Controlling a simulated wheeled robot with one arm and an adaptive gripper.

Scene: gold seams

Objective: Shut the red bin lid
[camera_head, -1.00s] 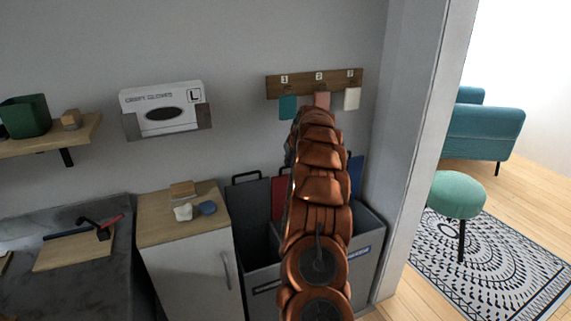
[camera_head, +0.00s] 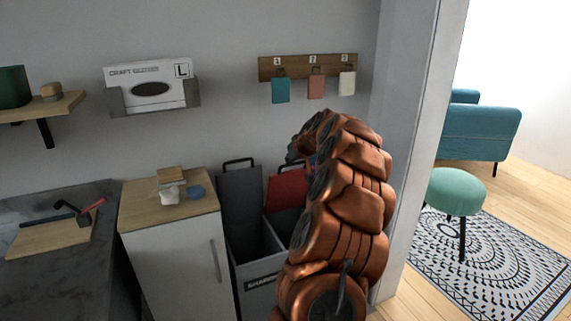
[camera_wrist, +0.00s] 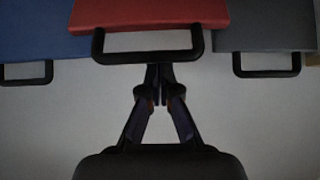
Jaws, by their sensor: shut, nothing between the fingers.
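The red bin lid (camera_head: 286,189) stands raised at the back of the bin in the head view, partly behind my arm. In the wrist view the red lid (camera_wrist: 150,14) fills the top middle, with its black loop handle (camera_wrist: 148,52) below it. My gripper (camera_wrist: 157,72) is shut and empty, its fingertips beside the middle of that handle. I cannot tell whether they touch it. In the head view my arm hides the fingers.
A grey lid (camera_head: 240,195) stands open left of the red one. A blue lid (camera_wrist: 42,35) shows in the wrist view. The grey bin (camera_head: 259,277) stands beside a cabinet (camera_head: 172,260). Tags hang from a wooden rack (camera_head: 308,67) above.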

